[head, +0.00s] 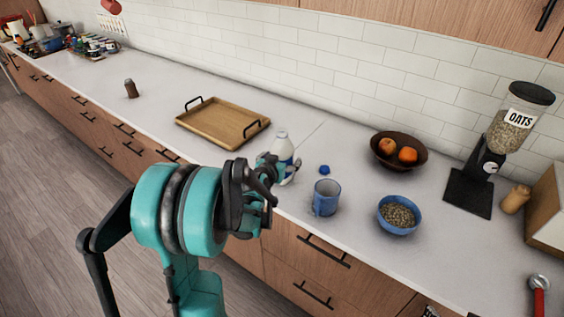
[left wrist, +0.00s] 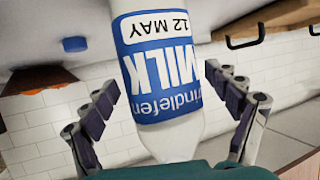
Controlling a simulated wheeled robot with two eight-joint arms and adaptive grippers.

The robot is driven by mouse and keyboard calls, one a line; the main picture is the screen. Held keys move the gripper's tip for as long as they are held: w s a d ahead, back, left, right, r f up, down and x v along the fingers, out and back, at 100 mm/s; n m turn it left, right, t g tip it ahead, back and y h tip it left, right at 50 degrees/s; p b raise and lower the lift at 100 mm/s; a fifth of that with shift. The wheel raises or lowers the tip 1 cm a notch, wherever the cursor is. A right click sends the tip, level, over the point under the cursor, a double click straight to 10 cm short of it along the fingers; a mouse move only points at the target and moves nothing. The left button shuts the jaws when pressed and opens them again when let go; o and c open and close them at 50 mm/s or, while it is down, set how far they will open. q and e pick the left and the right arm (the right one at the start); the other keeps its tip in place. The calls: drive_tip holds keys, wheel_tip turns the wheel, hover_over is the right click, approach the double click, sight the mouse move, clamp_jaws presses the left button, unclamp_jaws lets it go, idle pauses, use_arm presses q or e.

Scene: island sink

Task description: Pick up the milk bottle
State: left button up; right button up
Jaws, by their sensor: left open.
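The milk bottle (head: 282,147) stands upright on the counter, white with a blue label. In the left wrist view the milk bottle (left wrist: 163,65) appears upside down, with "MILK" and "12 MAY" readable. My left gripper (head: 279,168) is at the bottle, partly covering it in the head view. In the left wrist view the fingers of my left gripper (left wrist: 160,88) are open, one on each side of the bottle, with gaps visible. A blue cap (head: 325,169) lies on the counter to the right of the bottle. My right gripper is not in view.
A blue mug (head: 326,197) and a blue bowl of oats (head: 399,229) stand right of the bottle. A brown fruit bowl (head: 380,161) and an oats dispenser (head: 470,192) are farther right. A wooden tray (head: 204,133) lies to the left. The counter between tray and shaker (head: 131,89) is clear.

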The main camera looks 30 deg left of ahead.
use_arm(q)
drive_tip(key=c, duration=1.3)
drive_tip(key=shift+r, duration=0.15)
